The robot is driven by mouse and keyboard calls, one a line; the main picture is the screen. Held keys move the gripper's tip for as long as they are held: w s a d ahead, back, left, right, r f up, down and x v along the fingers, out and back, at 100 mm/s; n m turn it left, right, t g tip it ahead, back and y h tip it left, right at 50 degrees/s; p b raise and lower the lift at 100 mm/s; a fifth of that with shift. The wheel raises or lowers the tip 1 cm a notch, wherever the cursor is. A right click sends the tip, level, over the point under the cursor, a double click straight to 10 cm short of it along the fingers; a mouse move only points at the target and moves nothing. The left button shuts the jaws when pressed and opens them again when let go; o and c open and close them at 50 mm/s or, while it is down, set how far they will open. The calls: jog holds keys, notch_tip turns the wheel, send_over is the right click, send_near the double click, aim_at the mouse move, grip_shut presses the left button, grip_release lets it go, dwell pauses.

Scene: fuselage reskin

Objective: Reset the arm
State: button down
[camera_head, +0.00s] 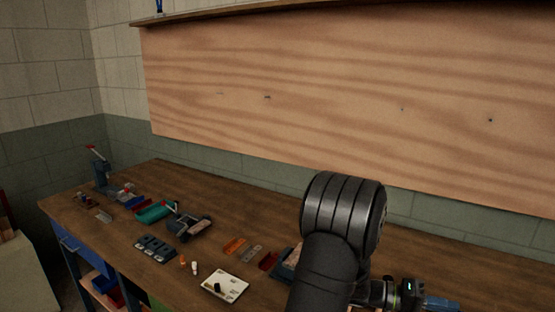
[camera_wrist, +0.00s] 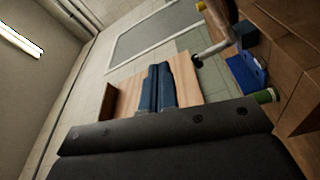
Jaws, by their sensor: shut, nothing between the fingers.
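My arm (camera_head: 335,235) stands at the right of the head view, bent over at a dark ribbed joint, and hides part of the bench behind it. My gripper (camera_head: 440,304) shows only in part at the bottom right edge of the head view, with a blue end pointing right. In the wrist view, my gripper (camera_wrist: 157,88) has two dark blue fingers lying side by side, shut with nothing between them. No object touches the fingertips.
A wooden workbench (camera_head: 130,219) holds small parts, a white card (camera_head: 225,285), a teal item (camera_head: 154,212) and a blue press (camera_head: 104,176) at far left. A plywood panel (camera_head: 330,90) covers the wall behind. The wrist view shows a blue bin (camera_wrist: 246,74) at right.

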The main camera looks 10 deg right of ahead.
jog(key=w+a+f+m, duration=0.3)
jog(key=w+a+m, duration=0.15)
jog(key=a, duration=0.75)
jog(key=s+d+r+g, duration=0.1)
jog(key=s+d, duration=0.5)
jog(key=d, duration=0.1)
jog(key=shift+w+d+r+n+t+y, duration=0.25)
jog(key=shift+w+d+n, duration=0.85)
jog(key=shift+d+n, duration=0.65)
jog(key=shift+w+d+r+n+t+y, duration=0.15)
jog(key=shift+w+d+n+t, duration=0.2)
jog(key=shift+w+d+n, duration=1.35)
jog(key=shift+w+d+r+n+t+y, duration=0.25)
jog(key=shift+w+d+n, duration=0.3)
jog(key=shift+d+n, duration=1.2)
